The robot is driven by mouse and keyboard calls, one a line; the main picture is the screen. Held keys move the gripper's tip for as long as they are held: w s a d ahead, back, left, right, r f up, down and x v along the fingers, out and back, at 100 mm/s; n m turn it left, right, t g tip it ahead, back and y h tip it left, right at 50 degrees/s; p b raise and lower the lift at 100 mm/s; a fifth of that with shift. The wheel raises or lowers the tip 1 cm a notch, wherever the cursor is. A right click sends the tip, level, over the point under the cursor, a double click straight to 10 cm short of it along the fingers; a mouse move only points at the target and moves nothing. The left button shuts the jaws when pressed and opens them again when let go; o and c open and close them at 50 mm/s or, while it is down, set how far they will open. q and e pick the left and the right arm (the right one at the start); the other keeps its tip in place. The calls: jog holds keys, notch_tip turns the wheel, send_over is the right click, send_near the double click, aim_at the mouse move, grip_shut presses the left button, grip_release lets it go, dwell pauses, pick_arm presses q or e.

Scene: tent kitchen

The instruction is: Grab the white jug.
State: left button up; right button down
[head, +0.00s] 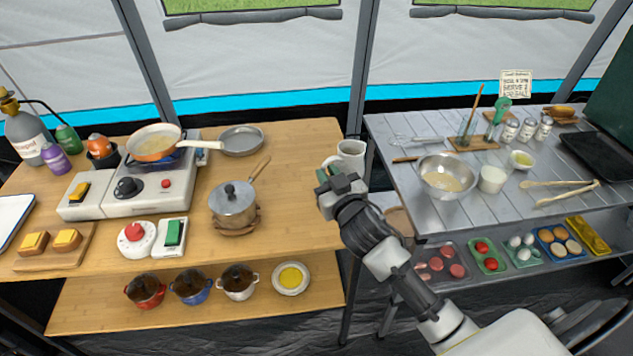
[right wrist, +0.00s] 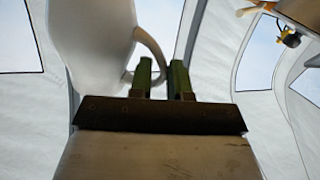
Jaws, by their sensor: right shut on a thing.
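The white jug (head: 351,151) is at the right end of the wooden table, upright, just beyond my right gripper (head: 335,184). The gripper and forearm hide its lower part, so I cannot tell whether its base touches the table. In the right wrist view the jug's pale body (right wrist: 92,45) fills the upper left, and its curved handle runs to the green fingers (right wrist: 162,78). My right gripper is shut on the jug at its handle. My left gripper is not in view.
The wooden table (head: 300,210) holds a lidded pot (head: 233,203), a stove with a frying pan (head: 153,143) and a small pan (head: 241,141). Across a narrow gap, the grey table (head: 410,128) holds a metal bowl (head: 446,177). Bare wood lies left of the jug.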

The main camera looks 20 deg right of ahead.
jog(key=shift+s+d+r, duration=0.15)
jog(key=shift+d+r, duration=0.45)
jog(key=shift+d, duration=0.3)
